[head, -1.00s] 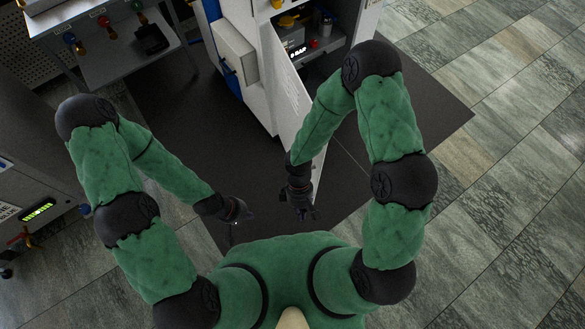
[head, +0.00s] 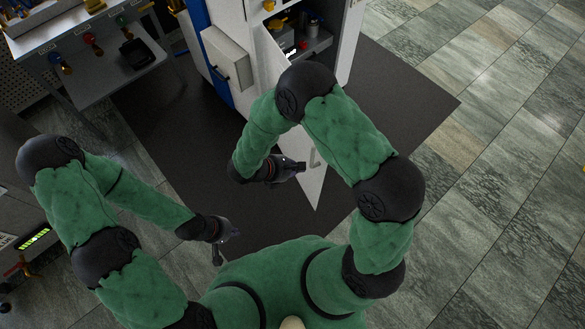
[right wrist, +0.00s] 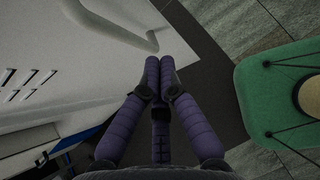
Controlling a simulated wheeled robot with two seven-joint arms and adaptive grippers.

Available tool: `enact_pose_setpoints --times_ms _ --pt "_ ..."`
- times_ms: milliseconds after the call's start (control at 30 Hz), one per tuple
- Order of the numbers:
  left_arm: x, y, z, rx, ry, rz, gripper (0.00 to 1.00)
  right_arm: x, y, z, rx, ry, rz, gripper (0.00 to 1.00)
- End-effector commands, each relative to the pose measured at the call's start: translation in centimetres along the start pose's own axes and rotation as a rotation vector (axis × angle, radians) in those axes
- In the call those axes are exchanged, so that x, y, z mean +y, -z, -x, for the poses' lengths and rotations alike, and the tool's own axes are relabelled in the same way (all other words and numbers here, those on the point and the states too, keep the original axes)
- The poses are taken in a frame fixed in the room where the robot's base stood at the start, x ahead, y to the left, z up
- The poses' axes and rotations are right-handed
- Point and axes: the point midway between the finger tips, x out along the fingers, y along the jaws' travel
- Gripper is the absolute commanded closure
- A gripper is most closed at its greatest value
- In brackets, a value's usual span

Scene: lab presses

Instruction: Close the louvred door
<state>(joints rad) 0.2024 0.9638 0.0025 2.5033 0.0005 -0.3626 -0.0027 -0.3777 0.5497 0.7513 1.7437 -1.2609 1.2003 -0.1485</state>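The louvred door (head: 308,185) is a white panel standing open from the white cabinet, its free end toward me. A handle (head: 316,158) shows near its free end. In the right wrist view the door (right wrist: 75,60) shows louvre slots at left and the bar handle (right wrist: 152,38) just beyond the fingertips. My right gripper (head: 296,168) is beside the door's left face, close to the handle; contact is unclear. In the right wrist view its fingertips (right wrist: 159,64) are together with nothing seen between them. My left gripper (head: 228,244) is empty, fingers apart, low in front of my body.
The cabinet's open bay holds shelves with small items (head: 300,25). A grey box with a handle (head: 228,58) juts from the cabinet's left part. A bench (head: 100,80) with coloured fittings stands at upper left. The dark mat (head: 400,100) is clear right of the door.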

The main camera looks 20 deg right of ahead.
Motion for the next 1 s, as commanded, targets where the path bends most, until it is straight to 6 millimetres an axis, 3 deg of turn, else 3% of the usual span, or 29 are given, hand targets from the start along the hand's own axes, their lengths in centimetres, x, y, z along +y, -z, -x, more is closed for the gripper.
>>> enact_pose_setpoints --times_ms 33,267,400,633,1000 --pt "-0.2 0.0 -0.6 0.000 0.000 0.000 1.00 -0.1 0.2 -1.3 0.001 0.005 -0.001 1.00" --pt "-0.7 0.1 -2.1 0.000 0.000 0.000 1.00 -0.1 0.2 -5.5 0.002 0.005 -0.002 1.00" --pt "-0.9 0.1 -2.5 0.000 0.000 0.000 1.00 -0.1 -1.4 -6.8 0.002 0.003 -0.004 1.00" --pt "-1.0 0.1 -2.9 0.000 0.000 0.000 1.00 0.0 -2.6 -7.8 0.002 0.002 -0.001 1.00" --pt "-1.0 0.1 -2.9 0.000 0.000 0.000 1.00 0.0 -2.7 -7.9 0.002 0.001 0.000 1.00"
